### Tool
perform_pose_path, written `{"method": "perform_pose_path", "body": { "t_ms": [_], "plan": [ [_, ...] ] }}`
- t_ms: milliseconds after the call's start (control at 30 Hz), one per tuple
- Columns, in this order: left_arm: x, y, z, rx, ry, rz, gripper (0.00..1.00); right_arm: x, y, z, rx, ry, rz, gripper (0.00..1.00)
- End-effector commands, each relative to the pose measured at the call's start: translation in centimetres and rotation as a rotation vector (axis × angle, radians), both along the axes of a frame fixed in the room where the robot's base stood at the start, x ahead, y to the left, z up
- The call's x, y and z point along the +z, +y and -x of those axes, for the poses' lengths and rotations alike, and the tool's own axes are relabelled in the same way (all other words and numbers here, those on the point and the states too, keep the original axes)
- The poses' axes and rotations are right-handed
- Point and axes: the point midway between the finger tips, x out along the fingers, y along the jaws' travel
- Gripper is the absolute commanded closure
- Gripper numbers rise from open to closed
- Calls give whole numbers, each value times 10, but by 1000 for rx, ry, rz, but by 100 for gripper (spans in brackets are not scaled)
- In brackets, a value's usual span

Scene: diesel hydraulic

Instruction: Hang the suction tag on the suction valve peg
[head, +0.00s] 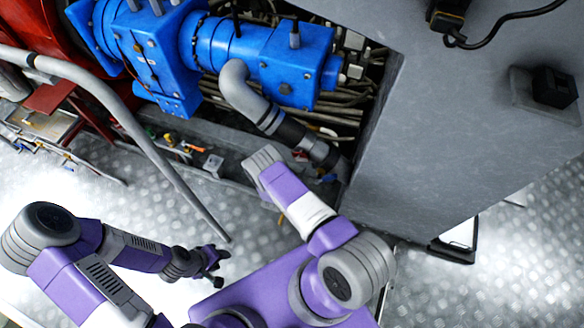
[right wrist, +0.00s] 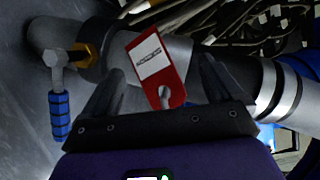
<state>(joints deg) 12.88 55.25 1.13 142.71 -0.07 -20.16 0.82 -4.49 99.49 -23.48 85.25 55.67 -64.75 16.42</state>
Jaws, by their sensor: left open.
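In the right wrist view, the red tag (right wrist: 156,62) with a white label shows in front of a grey pipe. Its label print is too small to read. A grey rounded peg end (right wrist: 164,95) shows at the tag's lower hole; I cannot tell how far it passes through. My right gripper (right wrist: 159,70) has its fingers spread wide, one on each side of the tag, without visible contact. A valve with a brass fitting (right wrist: 87,52) and blue grip (right wrist: 59,114) is at the left. My left gripper (head: 210,262) is open and empty above the floor in the head view.
In the head view, blue machinery (head: 260,60) and a bent grey pipe (head: 245,95) lie beyond my right arm. A grey cabinet (head: 450,130) stands at the right. A long handrail (head: 155,150) runs near my left arm. Cables show behind the pipe.

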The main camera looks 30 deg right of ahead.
Motion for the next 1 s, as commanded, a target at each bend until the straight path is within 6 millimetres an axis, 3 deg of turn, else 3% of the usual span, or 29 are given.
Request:
{"method": "perform_pose_path", "body": {
  "t_ms": [267,700,1000],
  "plan": [
    [1,0,0,0,0,0,57,1,1,1,0,1,-1,8],
    [26,0,0,0,0,0,57,28,45,38,1,3,0,8],
    [28,0,0,0,0,0,57,31,53,45,0,0,0,8]
  ]
}}
